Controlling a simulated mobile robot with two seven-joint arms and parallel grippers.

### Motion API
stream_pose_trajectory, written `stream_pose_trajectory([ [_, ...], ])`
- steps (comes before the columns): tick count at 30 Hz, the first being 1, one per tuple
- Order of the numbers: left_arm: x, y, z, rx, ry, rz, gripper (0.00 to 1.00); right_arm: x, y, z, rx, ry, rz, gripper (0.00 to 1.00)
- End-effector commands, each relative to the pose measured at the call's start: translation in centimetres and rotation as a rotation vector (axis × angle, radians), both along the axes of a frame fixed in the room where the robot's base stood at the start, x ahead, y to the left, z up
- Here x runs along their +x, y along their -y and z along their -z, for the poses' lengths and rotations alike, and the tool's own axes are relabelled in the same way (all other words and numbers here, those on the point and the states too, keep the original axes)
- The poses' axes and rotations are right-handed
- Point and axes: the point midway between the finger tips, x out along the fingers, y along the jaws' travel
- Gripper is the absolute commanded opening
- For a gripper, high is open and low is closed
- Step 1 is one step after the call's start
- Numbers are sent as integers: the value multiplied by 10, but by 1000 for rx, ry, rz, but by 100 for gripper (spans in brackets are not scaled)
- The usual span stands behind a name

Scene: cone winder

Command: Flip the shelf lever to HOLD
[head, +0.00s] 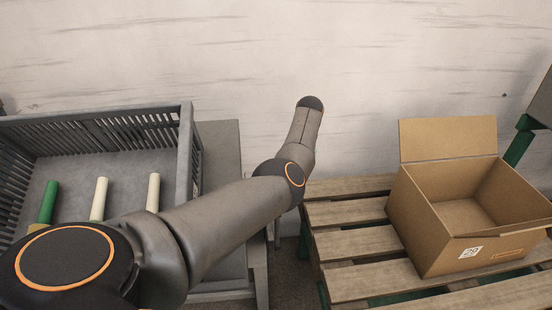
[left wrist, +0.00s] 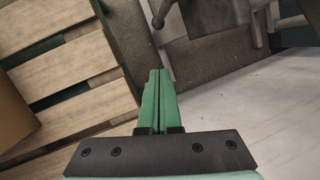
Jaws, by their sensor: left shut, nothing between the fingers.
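My left gripper (left wrist: 158,73) shows in the left wrist view, its two green fingers shut together with nothing between them. In the head view my left arm reaches across from the left, but its gripper is not visible. No lever or HOLD marking can be made out in the head view. My right gripper is in neither view.
A grey crate (head: 186,150) at left holds a green and two cream tubes. An open cardboard box (head: 430,222) stands on a slatted wooden pallet (head: 350,213) at right. A pale wall (head: 400,50) is behind. Grey metal parts (left wrist: 245,25) show beyond the fingers.

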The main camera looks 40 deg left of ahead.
Motion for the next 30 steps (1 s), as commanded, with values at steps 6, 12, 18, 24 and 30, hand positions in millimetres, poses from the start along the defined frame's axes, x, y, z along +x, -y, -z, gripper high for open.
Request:
stream_pose_trajectory([
  [6,0,3,-2,-7,-5,2,0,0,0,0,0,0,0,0],
  [12,-1,2,1,-7,-4,2,0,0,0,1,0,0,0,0],
  [18,-8,4,23,-8,-6,2,0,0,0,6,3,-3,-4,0],
  [24,-21,6,64,-8,-5,1,0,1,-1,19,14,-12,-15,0],
  [30,-35,9,99,-7,-4,1,0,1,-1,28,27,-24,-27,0],
])
